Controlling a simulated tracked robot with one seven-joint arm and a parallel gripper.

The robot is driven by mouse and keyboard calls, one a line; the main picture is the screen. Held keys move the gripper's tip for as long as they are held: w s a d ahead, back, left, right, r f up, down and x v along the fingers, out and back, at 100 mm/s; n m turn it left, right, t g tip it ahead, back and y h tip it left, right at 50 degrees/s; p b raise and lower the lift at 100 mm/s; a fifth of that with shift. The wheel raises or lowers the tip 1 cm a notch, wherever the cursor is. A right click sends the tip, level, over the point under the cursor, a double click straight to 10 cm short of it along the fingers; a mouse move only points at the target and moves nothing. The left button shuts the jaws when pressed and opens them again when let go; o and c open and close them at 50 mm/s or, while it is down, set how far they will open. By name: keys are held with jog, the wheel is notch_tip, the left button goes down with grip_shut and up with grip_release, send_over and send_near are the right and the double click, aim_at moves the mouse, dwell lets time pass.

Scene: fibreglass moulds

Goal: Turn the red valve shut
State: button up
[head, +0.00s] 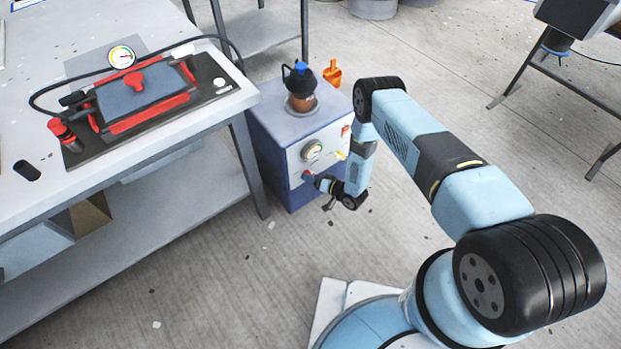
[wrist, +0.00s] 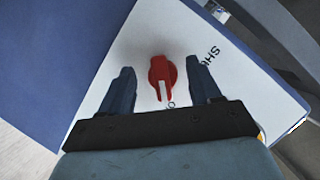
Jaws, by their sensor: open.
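The red valve (wrist: 162,74) is a small knob with a white pointer line, on the white front panel of a blue cabinet (head: 283,173). In the wrist view the pointer line points down, toward my gripper's base. Printed letters, partly hidden, stand to the right of the knob and below it. My gripper (wrist: 160,80) is open, with one dark finger on each side of the valve. I cannot tell whether the fingers touch the knob, but gaps show on both sides. In the head view my gripper (head: 312,178) is at the cabinet's front and largely covers the valve.
A pressure gauge (head: 312,150) sits on the panel above my gripper. A pot with a dark lid (head: 301,88) and an orange scoop (head: 333,73) are at the cabinet's top and behind it. A workbench (head: 215,110) with a red-edged mould (head: 140,100) stands left.

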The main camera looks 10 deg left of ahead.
jog(key=shift+w+a, duration=0.1)
jog(key=shift+a, duration=0.15)
jog(key=shift+c, duration=0.3)
